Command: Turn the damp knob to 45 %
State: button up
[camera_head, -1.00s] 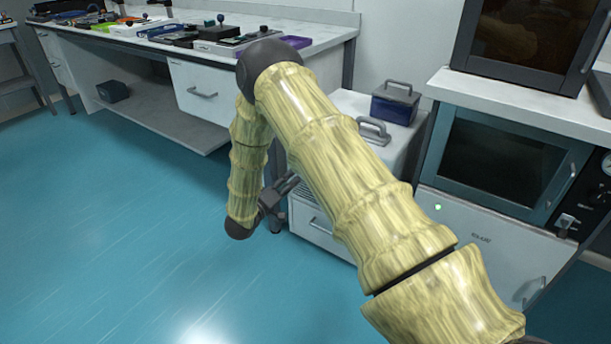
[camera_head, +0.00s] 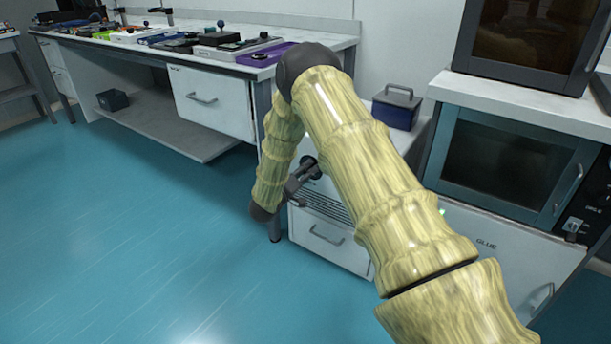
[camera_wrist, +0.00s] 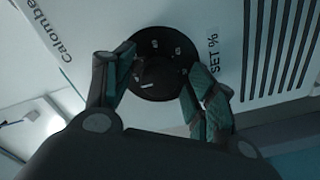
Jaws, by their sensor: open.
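The knob (camera_wrist: 156,78) is a black round dial on a white panel in the wrist view, with small pale marks around its dark raised middle. "SET %" is printed beside it; the marks are too small to read. My gripper (camera_wrist: 163,60) is open, with one finger on either side of the knob. I cannot tell whether the fingers touch it. In the head view, my gripper (camera_head: 298,182) is at the front of the white vented cabinet (camera_head: 330,246), below the bench top, partly hidden by my arm.
Dark vent slots (camera_wrist: 283,45) run beside the knob. A blue box (camera_head: 396,108) with a handle stands on the cabinet. A long workbench (camera_head: 215,60) with instruments is at left, a glass-fronted oven (camera_head: 508,160) at right. The blue floor (camera_head: 130,240) is clear.

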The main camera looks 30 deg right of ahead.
jog(key=c, duration=1)
